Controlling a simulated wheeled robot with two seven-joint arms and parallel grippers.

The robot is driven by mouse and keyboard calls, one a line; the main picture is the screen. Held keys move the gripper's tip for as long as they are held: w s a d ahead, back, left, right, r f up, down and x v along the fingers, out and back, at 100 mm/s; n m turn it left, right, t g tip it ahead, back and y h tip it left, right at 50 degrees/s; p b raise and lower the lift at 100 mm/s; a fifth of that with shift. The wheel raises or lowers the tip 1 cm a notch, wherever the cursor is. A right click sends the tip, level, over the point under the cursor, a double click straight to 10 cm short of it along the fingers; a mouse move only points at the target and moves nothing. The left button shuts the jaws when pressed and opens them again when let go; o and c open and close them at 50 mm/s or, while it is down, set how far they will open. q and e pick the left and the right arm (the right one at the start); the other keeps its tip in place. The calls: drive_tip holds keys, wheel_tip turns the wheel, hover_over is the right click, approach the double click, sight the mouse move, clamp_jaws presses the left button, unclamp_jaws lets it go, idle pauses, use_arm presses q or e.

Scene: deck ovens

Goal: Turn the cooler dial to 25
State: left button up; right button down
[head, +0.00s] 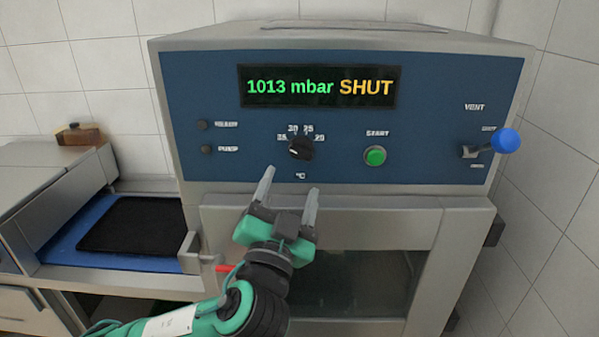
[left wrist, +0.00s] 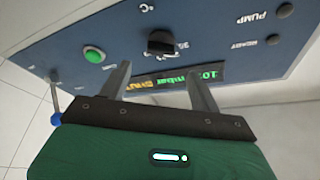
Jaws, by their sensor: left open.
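The cooler dial (head: 301,149) is a small black round knob on the blue front panel, with 35, 30, 25 and 20 printed in an arc above it and °C below. Which number its pointer faces is too small to tell. My left gripper (head: 290,182) is open and empty, just below and in front of the dial, its fingers pointing up toward the panel. In the left wrist view the dial (left wrist: 160,42) shows beyond and between the two fingertips (left wrist: 158,71), apart from both. My right gripper is not in view.
The display (head: 318,87) above reads 1013 mbar SHUT. A green START button (head: 375,156) sits right of the dial, and a blue-knobbed VENT lever (head: 506,140) sticks out farther right. Two small black knobs, one labelled PUMP (head: 206,149), are left. A windowed door (head: 362,278) is below.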

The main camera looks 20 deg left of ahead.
sight(300, 155)
use_arm(q)
drive_tip(key=x, duration=0.6)
drive_tip(key=shift+w+r, duration=0.15)
drive_tip(key=shift+r, duration=0.05)
drive_tip(key=shift+w+a+r, duration=0.1)
drive_tip(key=shift+w, duration=0.6)
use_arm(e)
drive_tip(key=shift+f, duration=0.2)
use_arm(q)
drive_tip(key=shift+c, duration=0.4)
drive_tip(key=c, duration=0.9)
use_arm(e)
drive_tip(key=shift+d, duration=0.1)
